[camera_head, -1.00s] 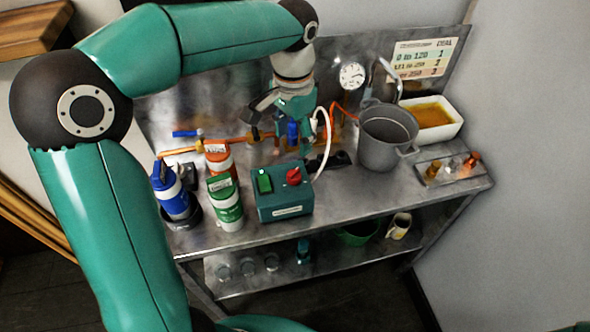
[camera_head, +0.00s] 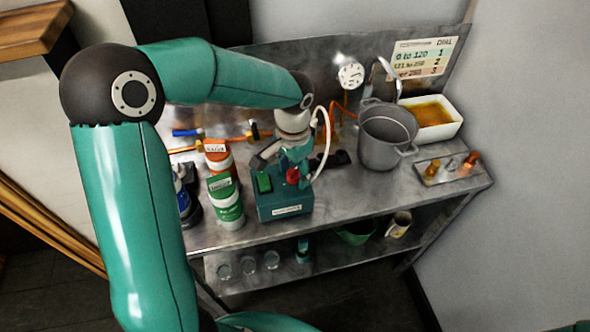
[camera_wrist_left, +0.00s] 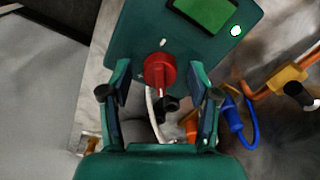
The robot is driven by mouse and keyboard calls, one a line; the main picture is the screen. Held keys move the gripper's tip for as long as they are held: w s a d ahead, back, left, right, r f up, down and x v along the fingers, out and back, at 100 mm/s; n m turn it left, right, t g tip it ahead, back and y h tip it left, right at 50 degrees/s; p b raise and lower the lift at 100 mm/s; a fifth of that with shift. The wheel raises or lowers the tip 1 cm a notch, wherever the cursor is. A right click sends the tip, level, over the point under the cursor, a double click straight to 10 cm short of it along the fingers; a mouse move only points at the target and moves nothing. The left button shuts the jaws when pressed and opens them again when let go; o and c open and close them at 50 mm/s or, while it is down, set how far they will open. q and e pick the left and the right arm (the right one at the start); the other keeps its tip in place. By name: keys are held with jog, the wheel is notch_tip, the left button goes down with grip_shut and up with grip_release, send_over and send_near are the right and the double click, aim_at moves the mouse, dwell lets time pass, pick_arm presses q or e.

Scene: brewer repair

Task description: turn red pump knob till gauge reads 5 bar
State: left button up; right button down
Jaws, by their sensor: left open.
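My right gripper is not in view.
Green-white (camera_head: 226,203) and orange-white bottles (camera_head: 219,160) stand left of the box. A grey pot (camera_head: 386,137) stands to its right, near a white tray (camera_head: 459,128) of amber liquid. A white hose (camera_head: 327,140) curves behind the box.

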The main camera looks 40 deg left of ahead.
aim_at(294, 170)
pick_arm(q)
jog(key=c, duration=1.2)
jog(key=shift+o, duration=0.2)
jog(key=m, duration=0.4)
jog(key=shift+m, duration=0.4)
jog(key=shift+r, duration=0.1)
jog(key=o, duration=1.2)
jog(key=shift+c, duration=0.2)
notch_tip(294, 170, up, 12)
